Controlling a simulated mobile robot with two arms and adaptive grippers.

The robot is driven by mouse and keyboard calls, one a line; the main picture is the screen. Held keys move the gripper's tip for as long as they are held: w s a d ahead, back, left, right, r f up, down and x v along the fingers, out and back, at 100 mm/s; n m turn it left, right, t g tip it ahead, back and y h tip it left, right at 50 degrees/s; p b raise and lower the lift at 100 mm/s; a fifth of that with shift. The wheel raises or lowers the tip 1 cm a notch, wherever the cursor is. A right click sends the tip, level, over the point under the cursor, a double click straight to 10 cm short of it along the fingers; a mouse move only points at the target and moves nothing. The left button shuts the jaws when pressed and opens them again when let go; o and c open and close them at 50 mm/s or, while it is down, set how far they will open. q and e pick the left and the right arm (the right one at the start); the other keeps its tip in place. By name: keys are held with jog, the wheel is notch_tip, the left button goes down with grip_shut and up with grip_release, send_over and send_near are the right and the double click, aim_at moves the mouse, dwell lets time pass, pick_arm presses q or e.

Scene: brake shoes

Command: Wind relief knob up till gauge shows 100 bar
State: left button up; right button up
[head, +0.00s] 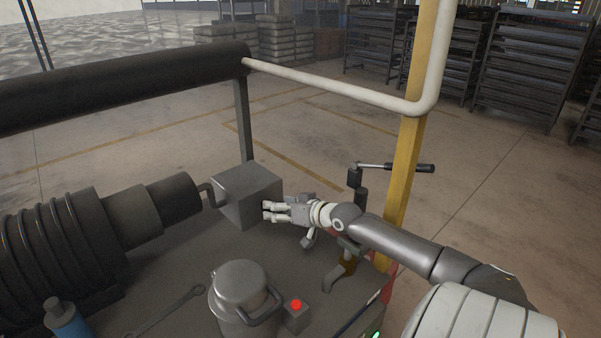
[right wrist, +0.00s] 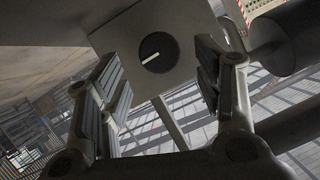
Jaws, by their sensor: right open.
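A grey metal box (head: 250,192) stands on the bench in the head view, with a pipe handle shape at its left side. In the right wrist view, the box's face (right wrist: 115,40) carries a dark round knob (right wrist: 158,52) with a white line pointing to the lower left. My right gripper (head: 267,210) is at the box's right side in the head view. In the wrist view my right gripper (right wrist: 160,85) is open, its fingers apart on either side of the knob and not closed on it. I cannot make out a gauge reading. My left gripper is not in view.
A lidded metal pot (head: 238,285), a red button box (head: 296,312), a wrench (head: 165,312) and a blue bottle (head: 62,316) are near the front. A lever (head: 395,166) and a yellow post (head: 405,160) stand right. A large ribbed cylinder (head: 60,235) fills the left.

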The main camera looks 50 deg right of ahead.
jog(key=v, duration=0.8)
jog(key=shift+s, duration=0.25)
jog(key=shift+r, duration=0.1)
dwell(0.4)
